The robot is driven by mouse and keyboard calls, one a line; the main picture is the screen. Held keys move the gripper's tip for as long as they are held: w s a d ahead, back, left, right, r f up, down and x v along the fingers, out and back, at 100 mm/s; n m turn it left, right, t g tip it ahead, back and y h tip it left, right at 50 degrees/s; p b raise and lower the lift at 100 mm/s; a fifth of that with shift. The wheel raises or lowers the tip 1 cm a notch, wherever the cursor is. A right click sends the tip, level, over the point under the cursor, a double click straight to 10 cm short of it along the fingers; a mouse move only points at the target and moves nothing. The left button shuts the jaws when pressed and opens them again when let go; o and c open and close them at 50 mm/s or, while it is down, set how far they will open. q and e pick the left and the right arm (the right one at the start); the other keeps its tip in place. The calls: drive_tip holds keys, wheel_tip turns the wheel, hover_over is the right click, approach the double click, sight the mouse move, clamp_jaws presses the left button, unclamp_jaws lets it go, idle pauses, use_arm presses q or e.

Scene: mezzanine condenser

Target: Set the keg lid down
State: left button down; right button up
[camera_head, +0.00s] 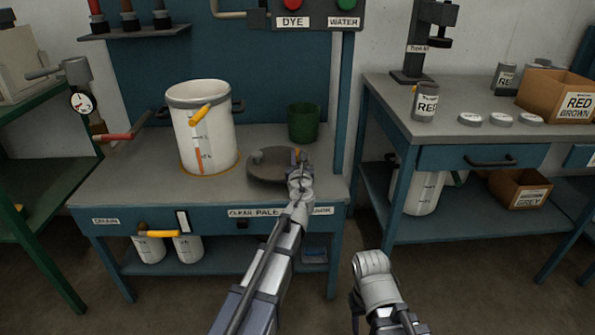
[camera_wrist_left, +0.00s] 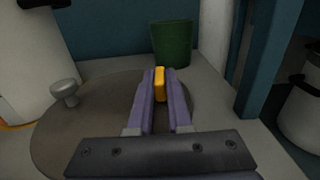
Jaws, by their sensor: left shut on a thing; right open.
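The keg lid (camera_head: 262,168) is a dark grey-brown disc, lying about level at the bench top, right of the keg; I cannot tell whether it touches the bench. In the left wrist view the lid (camera_wrist_left: 90,115) shows a metal knob (camera_wrist_left: 65,92) on its left part. My left gripper (camera_head: 297,158) is over the lid's right side, its purple fingers shut on a yellow handle (camera_wrist_left: 159,84). The white keg (camera_head: 205,135) stands upright, open at the top. My right gripper (camera_head: 372,270) is low in front of the benches, empty; its fingertips are mostly hidden.
A green cup (camera_head: 303,122) stands just behind the lid, close to a blue post (camera_head: 345,110). The bench front (camera_head: 200,218) has a drain label and a yellow-handled valve. The right-hand bench (camera_head: 450,125) holds cans, pale discs and a cardboard box (camera_head: 557,95).

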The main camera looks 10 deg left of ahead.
sight(298, 163)
use_arm(q)
drive_tip(key=shift+f+b, duration=1.7)
drive_tip(key=shift+f, duration=0.15)
drive_tip(key=shift+f, duration=0.15)
drive_tip(key=c, duration=0.8)
unclamp_jaws()
drive_tip(key=shift+c, duration=0.2)
drive_tip(key=shift+r, duration=0.25)
drive_tip(key=v, duration=1.2)
